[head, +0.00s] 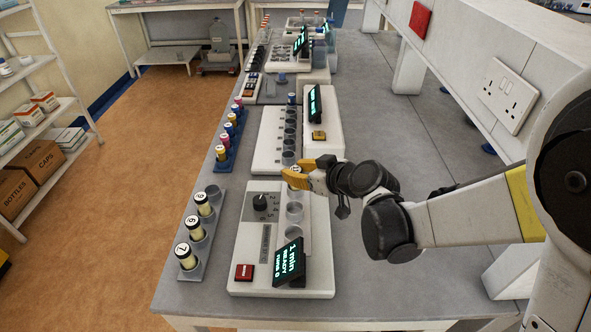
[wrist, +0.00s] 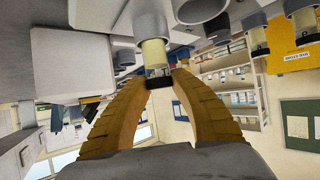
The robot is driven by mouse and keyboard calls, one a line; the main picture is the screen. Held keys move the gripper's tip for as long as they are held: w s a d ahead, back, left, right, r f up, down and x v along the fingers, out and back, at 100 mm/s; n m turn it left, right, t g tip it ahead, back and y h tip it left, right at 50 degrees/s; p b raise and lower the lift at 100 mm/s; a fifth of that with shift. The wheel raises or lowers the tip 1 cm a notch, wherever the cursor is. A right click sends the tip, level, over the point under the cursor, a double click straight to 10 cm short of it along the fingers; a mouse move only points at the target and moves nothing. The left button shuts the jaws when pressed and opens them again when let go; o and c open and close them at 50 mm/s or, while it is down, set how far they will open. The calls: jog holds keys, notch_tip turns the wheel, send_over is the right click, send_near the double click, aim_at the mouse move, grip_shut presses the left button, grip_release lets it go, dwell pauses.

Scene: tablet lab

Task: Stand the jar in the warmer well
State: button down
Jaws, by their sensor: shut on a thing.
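My gripper (head: 296,172) is shut on a jar (head: 295,169) over the row of cups on the warmer (head: 255,225), in the head view. Its yellow fingers hide most of the jar there. In the wrist view, my gripper (wrist: 160,80) pinches the dark cap of the cream-banded jar (wrist: 153,54). The jar's far end meets a grey cup (wrist: 150,18); I cannot tell how deep it sits. The warmer has a dial, a red button and a display reading "1 min READY". Empty-looking wells (head: 293,213) show nearer the camera.
A grey rack (head: 196,270) with several numbered jars stands left of the warmer. A rack of coloured-capped tubes (head: 224,160) is behind it. A second white device (head: 275,140) with cups lies beyond. A white ledge (head: 470,50) runs along the right.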

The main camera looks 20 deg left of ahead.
jog(key=shift+f, duration=0.15)
jog(key=c, duration=1.1)
grip_release()
jog(key=v, duration=1.2)
jog(key=shift+s, duration=0.1)
